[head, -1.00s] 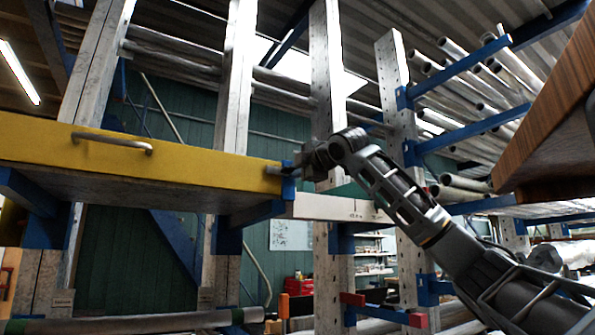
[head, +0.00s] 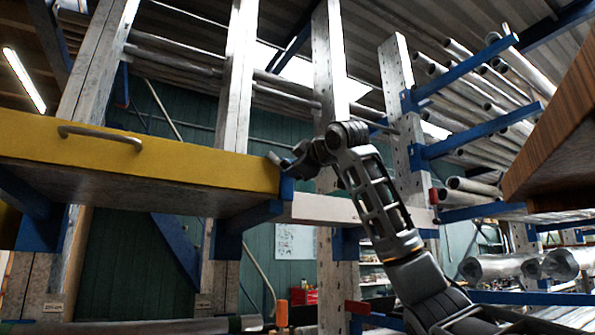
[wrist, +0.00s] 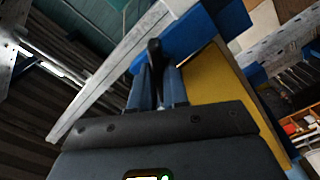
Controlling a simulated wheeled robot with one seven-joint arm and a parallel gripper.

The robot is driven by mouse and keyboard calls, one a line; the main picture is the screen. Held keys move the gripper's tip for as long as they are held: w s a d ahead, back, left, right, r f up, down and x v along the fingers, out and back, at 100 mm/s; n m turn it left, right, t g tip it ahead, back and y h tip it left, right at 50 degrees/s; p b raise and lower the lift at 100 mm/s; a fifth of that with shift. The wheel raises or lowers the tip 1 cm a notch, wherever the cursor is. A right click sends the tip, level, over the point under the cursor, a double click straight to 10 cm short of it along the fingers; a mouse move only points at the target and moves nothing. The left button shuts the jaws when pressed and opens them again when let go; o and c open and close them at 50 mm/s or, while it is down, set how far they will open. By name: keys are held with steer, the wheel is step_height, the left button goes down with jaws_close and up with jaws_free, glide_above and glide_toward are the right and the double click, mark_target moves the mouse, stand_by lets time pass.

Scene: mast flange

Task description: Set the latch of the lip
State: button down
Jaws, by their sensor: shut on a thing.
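The yellow lip (head: 190,160) with a grey bar handle (head: 100,134) spans the left of the head view. A blue block (head: 287,187) is at its right end. My gripper (head: 284,163) is at that end, just above the block. In the wrist view my gripper (wrist: 158,88) is shut on a dark, round-ended lever, which I take for the latch (wrist: 155,52). The lever's far part and its pivot are hidden by the fingers. The yellow lip (wrist: 212,88) lies right of the fingers there, beside blue metal (wrist: 185,38).
A pale beam (head: 330,209) runs right from the lip's end. Perforated uprights (head: 328,70) stand close behind my arm. Blue rack arms with metal pipes (head: 500,90) are at right, and a wooden-faced slab (head: 550,130) juts in at upper right.

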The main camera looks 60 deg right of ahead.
steer(key=m+p, duration=0.1)
steer(key=m, duration=1)
steer(key=shift+p, duration=0.35)
stand_by(0.4)
steer(key=c, duration=1.1)
jaws_free()
steer(key=shift+b+v, duration=1.1)
steer(key=shift+v, duration=2.7)
